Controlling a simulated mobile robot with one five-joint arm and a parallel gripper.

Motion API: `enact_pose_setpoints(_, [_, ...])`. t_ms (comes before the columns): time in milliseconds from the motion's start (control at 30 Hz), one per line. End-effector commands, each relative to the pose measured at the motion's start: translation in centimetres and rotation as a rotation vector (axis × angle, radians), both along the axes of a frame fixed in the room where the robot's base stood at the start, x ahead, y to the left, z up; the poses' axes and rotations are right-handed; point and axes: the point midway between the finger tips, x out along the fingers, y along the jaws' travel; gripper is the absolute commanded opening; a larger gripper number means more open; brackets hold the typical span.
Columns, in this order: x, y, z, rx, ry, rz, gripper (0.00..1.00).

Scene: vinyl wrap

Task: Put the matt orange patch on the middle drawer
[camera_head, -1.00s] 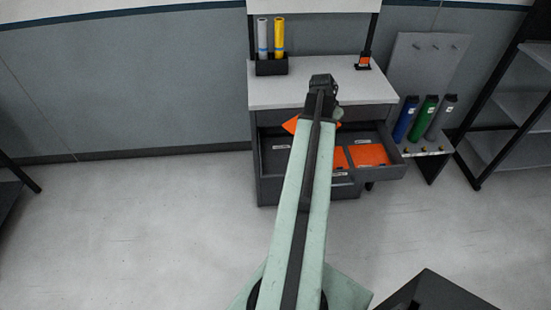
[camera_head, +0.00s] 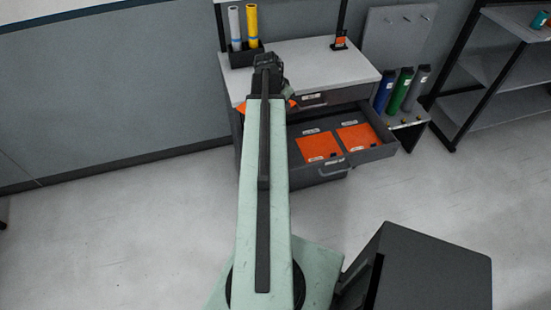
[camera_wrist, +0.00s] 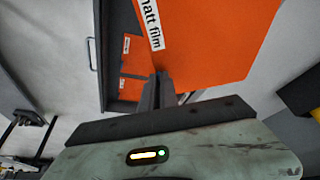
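My gripper (camera_wrist: 162,90) is shut on the matt orange patch (camera_wrist: 215,40), a flat orange sheet with a white "matt film" label, in the wrist view. In the head view my arm hides most of this patch; orange edges (camera_head: 293,103) show on both sides of the arm. The gripper end is near the left part of the cabinet. An open dark drawer (camera_head: 376,153) sticks out to the right of my arm. Its compartments hold two orange patches (camera_head: 319,147) with small labels. I cannot tell for sure which drawer is the middle one.
The cabinet's light worktop (camera_head: 345,66) carries a black holder (camera_head: 243,59) with grey and yellow rolls. Coloured bottles (camera_head: 400,90) stand on a side shelf, with a black rack (camera_head: 490,80) farther right. A dark box (camera_head: 430,270) is at the front right. The floor at left is clear.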

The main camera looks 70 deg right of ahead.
Motion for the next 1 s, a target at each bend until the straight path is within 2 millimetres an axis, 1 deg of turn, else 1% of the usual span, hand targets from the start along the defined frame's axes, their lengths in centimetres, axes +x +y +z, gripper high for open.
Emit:
enact_pose_setpoints(67, [-1.0, 0.9, -1.2, 0.004, 0.0, -0.129, 0.0])
enact_pose_setpoints(167, [-2.9, 3.0, -5.0, 0.003, 0.003, -0.355, 0.0])
enact_pose_setpoints(200, [-3.4, 3.7, -6.4, 0.001, 0.003, -0.419, 0.0])
enact_pose_setpoints(233, [-3.7, 4.1, -7.4, -0.001, 0.003, -0.458, 0.0])
enact_pose_setpoints(367, [-4.2, 5.4, -11.9, -0.005, 0.005, -0.541, 0.0])
enact_pose_setpoints(400, [-4.1, 5.5, -13.2, -0.005, 0.005, -0.545, 0.0])
enact_pose_setpoints(500, [-4.0, 5.5, -16.1, -0.005, 0.005, -0.543, 0.0])
enact_pose_setpoints(600, [-4.0, 5.5, -17.8, -0.004, 0.005, -0.542, 0.0])
enact_pose_setpoints(633, [-4.0, 5.5, -18.1, -0.004, 0.005, -0.542, 0.0])
enact_pose_setpoints(700, [-4.0, 5.4, -18.5, -0.005, 0.004, -0.542, 0.0])
enact_pose_setpoints(867, [-4.0, 5.4, -18.4, -0.005, 0.004, -0.542, 0.0])
enact_pose_setpoints(933, [-4.0, 5.4, -18.8, -0.005, 0.004, -0.541, 0.0])
enact_pose_setpoints(1000, [-4.0, 5.4, -20.0, -0.005, 0.004, -0.541, 0.0])
